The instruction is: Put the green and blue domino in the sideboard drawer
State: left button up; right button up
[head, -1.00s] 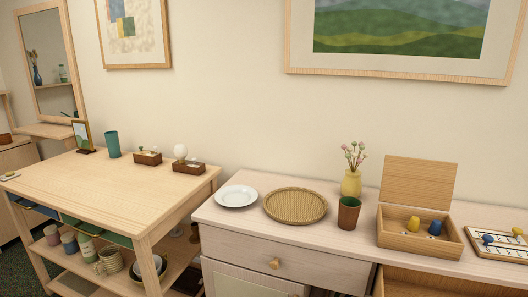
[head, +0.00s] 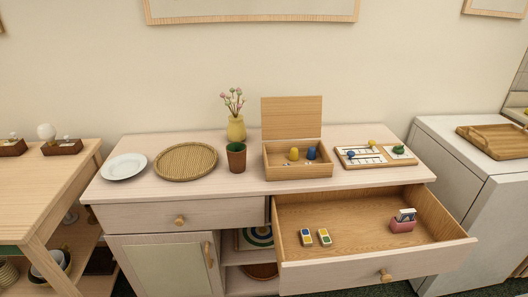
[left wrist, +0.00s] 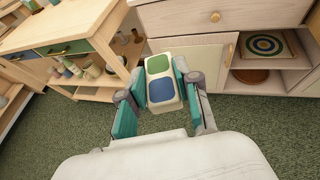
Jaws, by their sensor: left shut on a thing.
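The green and blue domino (left wrist: 160,82) is a cream block with one green and one blue square on its face. My left gripper (left wrist: 158,94) is shut on it, with a teal finger on each side, and holds it above the green carpet in the left wrist view. The sideboard (head: 190,243) stands ahead in the head view. Its right-hand drawer (head: 355,224) is pulled open. Two small dominoes with coloured squares, a left one (head: 306,237) and a right one (head: 324,236), lie inside at the left. Neither gripper shows in the head view.
A pink holder with cards (head: 403,222) sits at the drawer's right. The drawer's middle is bare. On the sideboard top are a plate (head: 124,167), woven tray (head: 185,162), cup (head: 236,157), open wooden box (head: 300,172) and game board (head: 373,156). A wooden table (head: 38,190) stands left.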

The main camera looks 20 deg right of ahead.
aim_at(365, 240)
jog(key=j+z, duration=0.1)
jog(key=z, duration=0.35)
jog(key=i+j+z, duration=0.1)
jog(key=z, duration=0.35)
jog(key=j+z, duration=0.1)
jog(key=z, duration=0.35)
jog(key=j+z, duration=0.15)
jog(key=z, duration=0.3)
jog(key=k+j+z, duration=0.2)
jog(key=j, duration=0.2)
jog(key=j+z, duration=0.2)
jog(key=j, duration=0.25)
jog(key=k+j+z, duration=0.1)
jog(key=j+z, duration=0.15)
jog(key=j, duration=0.15)
jog(key=k+j+z, duration=0.2)
jog(key=j, duration=0.15)
jog(key=k+j+z, duration=0.2)
jog(key=j, duration=0.85)
jog(key=i, duration=0.2)
